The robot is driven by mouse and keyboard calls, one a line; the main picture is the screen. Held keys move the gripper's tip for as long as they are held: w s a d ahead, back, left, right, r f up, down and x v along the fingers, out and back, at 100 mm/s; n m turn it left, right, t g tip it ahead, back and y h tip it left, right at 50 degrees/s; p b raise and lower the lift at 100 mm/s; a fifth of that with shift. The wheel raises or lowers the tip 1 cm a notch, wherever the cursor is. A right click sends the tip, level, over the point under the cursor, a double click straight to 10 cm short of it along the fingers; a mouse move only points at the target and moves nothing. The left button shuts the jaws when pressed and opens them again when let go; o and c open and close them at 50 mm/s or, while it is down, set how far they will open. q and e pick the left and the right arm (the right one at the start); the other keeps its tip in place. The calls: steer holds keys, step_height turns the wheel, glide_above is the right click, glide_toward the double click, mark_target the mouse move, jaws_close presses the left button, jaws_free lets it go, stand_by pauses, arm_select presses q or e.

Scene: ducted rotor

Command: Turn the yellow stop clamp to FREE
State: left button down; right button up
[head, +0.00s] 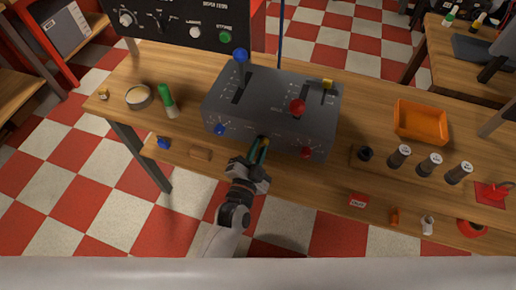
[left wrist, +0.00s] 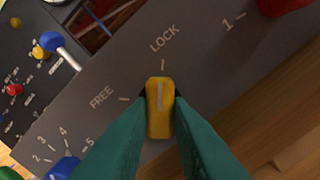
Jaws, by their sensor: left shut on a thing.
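The yellow stop clamp (left wrist: 160,108) is a small knob on the grey control box's (head: 222,100) front face. In the left wrist view its white line points at the tick under LOCK. The FREE label (left wrist: 102,97) and its tick lie to the left of it. My left gripper (head: 262,149) has its teal fingers on both sides of the clamp, shut on it. In the head view the gripper hides most of the clamp. My right gripper is in neither view.
The box has a blue-knobbed lever (head: 240,56), a red knob (head: 298,107), a yellow-handled lever (head: 327,84), a blue dial (head: 219,129) and a red dial (head: 306,153). An orange tray (head: 421,121) and dark-topped cylinders stand right. A green-capped bottle (head: 167,100) stands left.

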arm_select(q)
steer(key=n+p, duration=0.1)
steer(key=n, duration=0.3)
steer(key=n+p, duration=0.1)
steer(key=n, duration=0.8)
steer(key=shift+d+p, duration=0.1)
steer(key=shift+p, duration=0.2)
steer(key=shift+n, duration=2.1)
steer(key=c, duration=1.3)
jaws_free()
steer(key=shift+b+v, duration=1)
steer(key=shift+v, duration=5.05)
